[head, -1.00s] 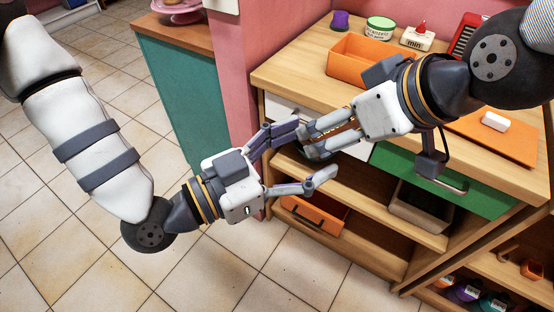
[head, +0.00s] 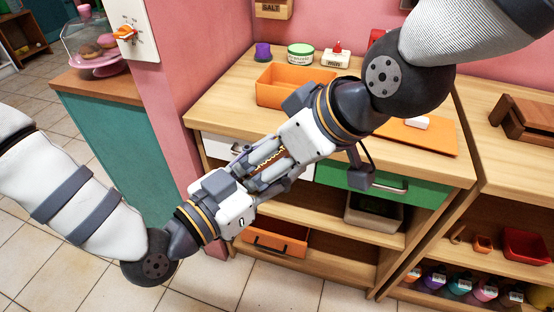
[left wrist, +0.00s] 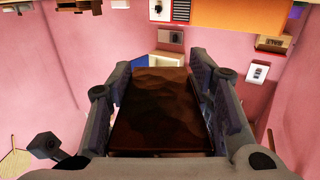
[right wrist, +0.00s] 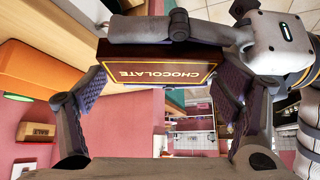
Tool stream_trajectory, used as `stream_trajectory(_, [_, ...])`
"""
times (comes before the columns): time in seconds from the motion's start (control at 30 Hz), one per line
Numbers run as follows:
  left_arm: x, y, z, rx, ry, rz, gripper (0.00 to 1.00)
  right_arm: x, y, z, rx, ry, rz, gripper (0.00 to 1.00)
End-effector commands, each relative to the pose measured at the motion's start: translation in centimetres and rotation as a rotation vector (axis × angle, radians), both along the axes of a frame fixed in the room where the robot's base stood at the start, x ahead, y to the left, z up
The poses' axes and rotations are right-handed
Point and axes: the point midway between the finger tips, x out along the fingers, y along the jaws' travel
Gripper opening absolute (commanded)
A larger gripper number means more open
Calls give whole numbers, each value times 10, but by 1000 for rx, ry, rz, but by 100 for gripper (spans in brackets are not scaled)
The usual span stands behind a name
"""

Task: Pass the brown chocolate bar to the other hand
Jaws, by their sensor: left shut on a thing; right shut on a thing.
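The brown chocolate bar (head: 270,158) is in the air in front of the shelf, between my two facing grippers. My left gripper (head: 274,166), on the arm from the left, is shut on it. My right gripper (head: 253,172), on the arm from the upper right, is also shut on it from the opposite end. The left wrist view shows the bar's plain brown face (left wrist: 160,100) between the left fingers. The right wrist view shows its gold "CHOCOLATE" lettering (right wrist: 158,73), with a left finger lying along the bar. The fingers hide parts of the bar.
An orange bin (head: 290,92), a green-lidded tub (head: 300,54) and an orange mat (head: 425,137) are on the shelf top behind. A green drawer (head: 420,190) is below. A cake stand (head: 97,66) stands on the teal counter at left. Floor shows at lower left.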

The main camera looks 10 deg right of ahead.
Motion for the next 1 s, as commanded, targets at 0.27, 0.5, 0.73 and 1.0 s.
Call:
stream_trajectory(0.27, [-1,-1,0,1,-1,-6,15,0,1,1,-1,-4,8,100])
stream_trajectory(0.5, [-1,-1,0,1,-1,-4,15,-1,1,0,-2,-2,7,100])
stream_trajectory(0.73, [-1,-1,0,1,-1,-4,15,0,-8,1,66,46,-78,100])
stream_trajectory(1.0, [-1,-1,0,1,-1,-4,15,-12,-60,-10,507,434,-658,100])
